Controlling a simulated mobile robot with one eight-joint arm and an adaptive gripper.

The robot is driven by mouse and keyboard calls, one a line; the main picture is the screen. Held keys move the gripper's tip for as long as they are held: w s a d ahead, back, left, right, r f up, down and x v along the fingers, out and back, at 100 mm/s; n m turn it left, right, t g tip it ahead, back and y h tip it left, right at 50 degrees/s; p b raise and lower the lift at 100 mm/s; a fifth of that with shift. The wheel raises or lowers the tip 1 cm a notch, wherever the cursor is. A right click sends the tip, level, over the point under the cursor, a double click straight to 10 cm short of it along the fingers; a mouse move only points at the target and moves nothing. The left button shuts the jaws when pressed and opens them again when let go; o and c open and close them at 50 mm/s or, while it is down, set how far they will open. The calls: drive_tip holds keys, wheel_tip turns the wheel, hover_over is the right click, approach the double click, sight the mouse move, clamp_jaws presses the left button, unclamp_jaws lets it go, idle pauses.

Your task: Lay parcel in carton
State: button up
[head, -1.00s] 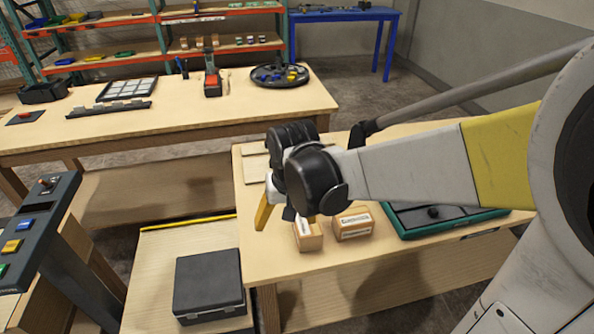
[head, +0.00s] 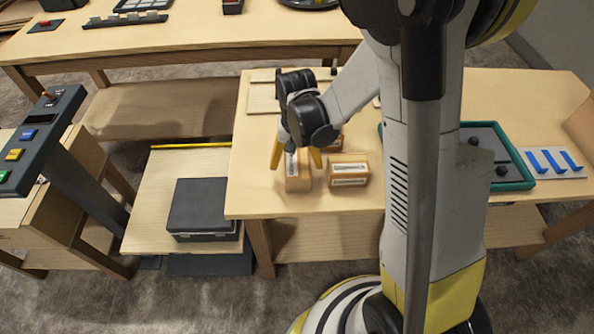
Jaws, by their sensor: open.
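Small tan parcels with white labels sit on the wooden table. The left parcel (head: 298,181) is near the table's left front, and another parcel (head: 348,172) is just right of it. A third parcel (head: 334,144) shows partly behind them. My gripper (head: 296,158) points down at the left parcel, open, with one yellow finger to each side of its upper part. I cannot tell whether the fingers touch it. A tan cardboard-like box (head: 581,122) is cut off at the right edge; I cannot tell if it is the carton.
A green-rimmed tray (head: 521,183) and a panel with blue strips (head: 553,161) lie right of my arm. A dark grey case (head: 202,205) sits on a lower platform to the left. A button console (head: 35,140) stands at far left.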

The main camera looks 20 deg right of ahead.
wheel_tip(320, 180, down, 4)
drive_tip(key=shift+s+d+f+b, duration=0.1)
drive_tip(key=shift+b, duration=0.8)
drive_tip(key=c, duration=1.5)
drive_tip(key=shift+r+p, duration=0.4)
drive_tip(key=shift+r, duration=0.2)
drive_tip(key=r+p, duration=0.1)
drive_tip(key=r, duration=0.1)
drive_tip(key=r+p, duration=0.1)
drive_tip(key=r, duration=0.1)
drive_tip(key=shift+s+d, duration=0.1)
drive_tip(key=shift+s, duration=0.1)
drive_tip(key=s+d+r+p, duration=0.1)
drive_tip(key=s+r, duration=0.1)
drive_tip(key=s, duration=0.1)
drive_tip(key=s+d+r+p, duration=0.1)
drive_tip(key=s+r, duration=0.1)
drive_tip(key=s, duration=0.2)
drive_tip(key=s+d+r+p, duration=0.1)
drive_tip(key=s+r, duration=0.1)
drive_tip(key=s, duration=0.1)
drive_tip(key=shift+s+d+p, duration=0.3)
drive_tip(key=shift+d+p, duration=0.05)
